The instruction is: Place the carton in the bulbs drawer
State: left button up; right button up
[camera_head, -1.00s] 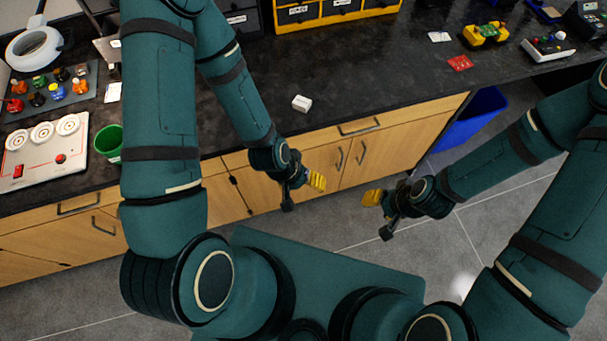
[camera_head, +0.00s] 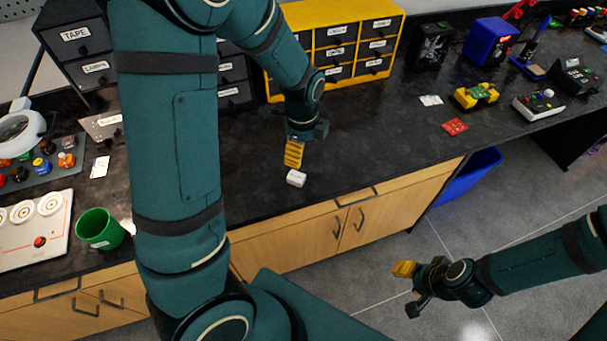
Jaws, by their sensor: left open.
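The carton, a small white box (camera_head: 296,179), lies on the black worktop near its front edge. My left gripper (camera_head: 293,154), with yellow fingers, is open just above and behind the carton in the picture, pointing down; I cannot tell whether it touches it. My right gripper (camera_head: 404,270) is over the floor in front of the counter, away from the carton, and its opening is unclear. A yellow drawer cabinet (camera_head: 391,20) and a grey drawer cabinet (camera_head: 60,15) stand at the back. All visible drawers look shut. I cannot read a bulbs label.
A green cup (camera_head: 99,229) and a white panel (camera_head: 50,232) are at the left. A red card (camera_head: 455,127), a white card (camera_head: 430,100) and a yellow device (camera_head: 474,96) lie to the right. The worktop right of the carton is clear.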

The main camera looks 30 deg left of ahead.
aim_at(301, 178)
pick_arm(q)
notch_tip(301, 178, down, 8)
jog(key=shift+s+r+b, duration=0.1)
jog(key=shift+b, duration=0.75)
jog(key=shift+a+f+b, duration=0.2)
jog(key=shift+f+b, duration=0.55)
jog(key=shift+f, duration=1.95)
jog(key=shift+s, duration=0.1)
jog(key=c, duration=1.1)
jog(key=shift+r, duration=0.1)
